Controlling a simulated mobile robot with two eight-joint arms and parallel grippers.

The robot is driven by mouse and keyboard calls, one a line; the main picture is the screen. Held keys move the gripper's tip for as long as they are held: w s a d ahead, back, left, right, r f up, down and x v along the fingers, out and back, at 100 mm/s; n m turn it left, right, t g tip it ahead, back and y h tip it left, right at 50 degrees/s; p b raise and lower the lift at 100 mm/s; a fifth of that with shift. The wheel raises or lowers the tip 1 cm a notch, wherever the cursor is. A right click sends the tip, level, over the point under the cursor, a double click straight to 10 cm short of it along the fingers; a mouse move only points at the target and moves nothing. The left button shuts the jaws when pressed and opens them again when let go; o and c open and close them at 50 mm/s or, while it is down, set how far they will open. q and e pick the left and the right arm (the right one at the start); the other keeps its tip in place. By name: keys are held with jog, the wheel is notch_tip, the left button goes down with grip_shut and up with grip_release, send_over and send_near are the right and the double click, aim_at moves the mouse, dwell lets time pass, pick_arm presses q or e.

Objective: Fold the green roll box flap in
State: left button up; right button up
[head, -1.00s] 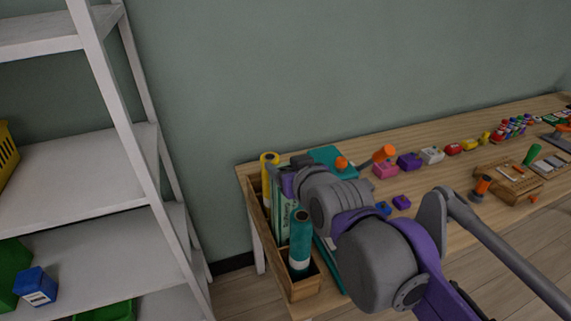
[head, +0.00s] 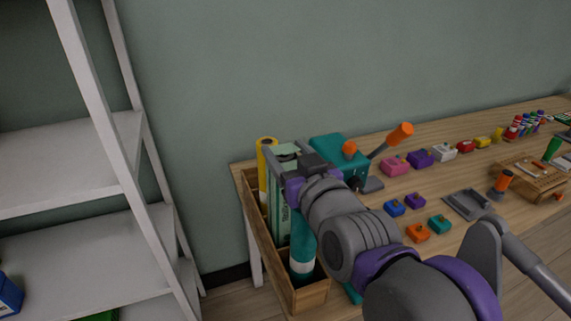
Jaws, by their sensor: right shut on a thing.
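The green roll box (head: 280,215) is a tall pale green carton with darker print. It stands upright in the wooden bin at the table's left end. A pale green flap (head: 287,149) shows at its top, between the grey fingers of my right gripper (head: 290,160). The gripper is at the box's top and shut on it. The fingers and wrist hide much of the top, so I cannot tell how far the flap is folded. My left gripper is not in view.
The wooden bin (head: 305,297) also holds a yellow roll (head: 263,172) and a teal roll (head: 302,262) beside the box. A teal machine (head: 336,149) with an orange-handled lever stands close behind my wrist. Small coloured blocks lie to the right. A white shelf (head: 85,165) stands left.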

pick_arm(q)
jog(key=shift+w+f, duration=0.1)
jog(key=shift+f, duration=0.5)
pick_arm(e)
jog(key=shift+s+f+t, duration=0.1)
jog(key=shift+f+t, duration=0.1)
jog(key=shift+t, duration=0.1)
jog(key=o, duration=1.4)
jog(key=shift+r, duration=0.1)
jog(key=p+v, duration=0.1)
jog(key=v, duration=0.8)
jog(key=shift+s+d+r+p, duration=0.1)
jog(key=shift+s+d+p, duration=0.1)
jog(key=shift+p, duration=0.15)
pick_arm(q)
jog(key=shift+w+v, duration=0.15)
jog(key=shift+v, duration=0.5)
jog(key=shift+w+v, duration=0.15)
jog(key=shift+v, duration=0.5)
pick_arm(e)
jog(key=shift+s+d, duration=0.15)
jog(key=shift+s, duration=0.5)
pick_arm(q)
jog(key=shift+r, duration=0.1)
pick_arm(e)
jog(key=shift+c, duration=0.4)
